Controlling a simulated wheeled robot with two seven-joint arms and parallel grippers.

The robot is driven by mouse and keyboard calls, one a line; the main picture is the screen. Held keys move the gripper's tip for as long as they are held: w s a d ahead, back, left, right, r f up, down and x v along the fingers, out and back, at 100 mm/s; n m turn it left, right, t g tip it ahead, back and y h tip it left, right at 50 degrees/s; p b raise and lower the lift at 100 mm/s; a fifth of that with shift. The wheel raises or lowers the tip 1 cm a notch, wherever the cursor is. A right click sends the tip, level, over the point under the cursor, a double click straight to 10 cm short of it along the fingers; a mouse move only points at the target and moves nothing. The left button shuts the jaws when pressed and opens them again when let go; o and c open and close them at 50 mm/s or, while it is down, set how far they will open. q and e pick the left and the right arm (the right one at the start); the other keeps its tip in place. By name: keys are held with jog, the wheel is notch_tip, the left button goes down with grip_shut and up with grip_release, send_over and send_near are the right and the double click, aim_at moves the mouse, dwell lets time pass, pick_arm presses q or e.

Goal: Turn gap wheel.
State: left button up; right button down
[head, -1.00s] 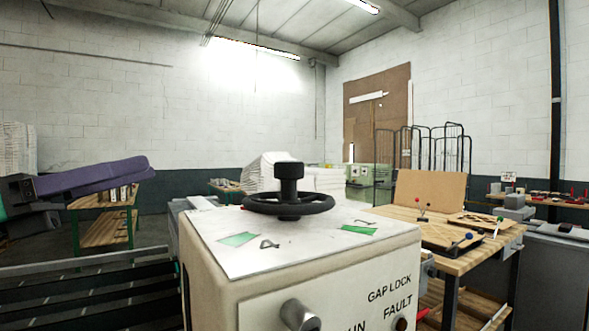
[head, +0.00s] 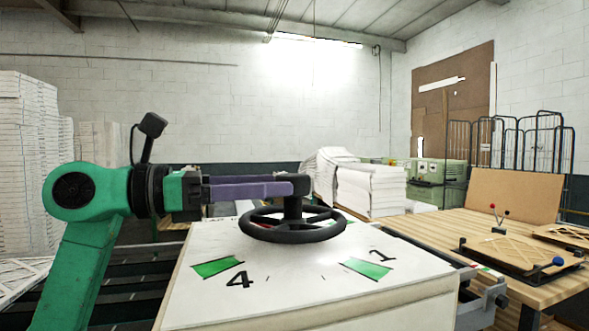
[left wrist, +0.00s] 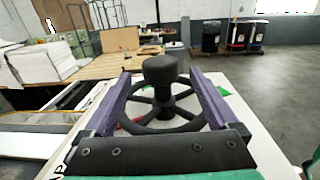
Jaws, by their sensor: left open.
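The gap wheel (head: 291,230) is a black spoked handwheel with an upright knob at its centre, on the white top of a box-like machine (head: 215,300). The top bears green marks and the figures 4 and 1. My left gripper (head: 298,186) reaches in from the left at knob height, its purple fingers level. In the left wrist view the fingers stand open, one on each side of the knob (left wrist: 160,70), with a gap to each. The wheel (left wrist: 130,112) lies below and beyond the fingers. My right gripper is not in view.
A wooden workbench (head: 470,240) with fixtures stands to the right. White paper stacks (head: 370,190) stand behind the machine and more at far left (head: 28,130). Wire cages (head: 510,145) are at the back right. Bins (left wrist: 240,35) stand far off in the wrist view.

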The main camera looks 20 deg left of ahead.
aim_at(294, 183)
pick_arm(q)
jog(key=p+x, duration=0.1)
jog(key=x, duration=0.3)
jog(key=shift+w+d, duration=0.15)
jog(key=shift+d, duration=0.2)
jog(key=shift+a, duration=0.15)
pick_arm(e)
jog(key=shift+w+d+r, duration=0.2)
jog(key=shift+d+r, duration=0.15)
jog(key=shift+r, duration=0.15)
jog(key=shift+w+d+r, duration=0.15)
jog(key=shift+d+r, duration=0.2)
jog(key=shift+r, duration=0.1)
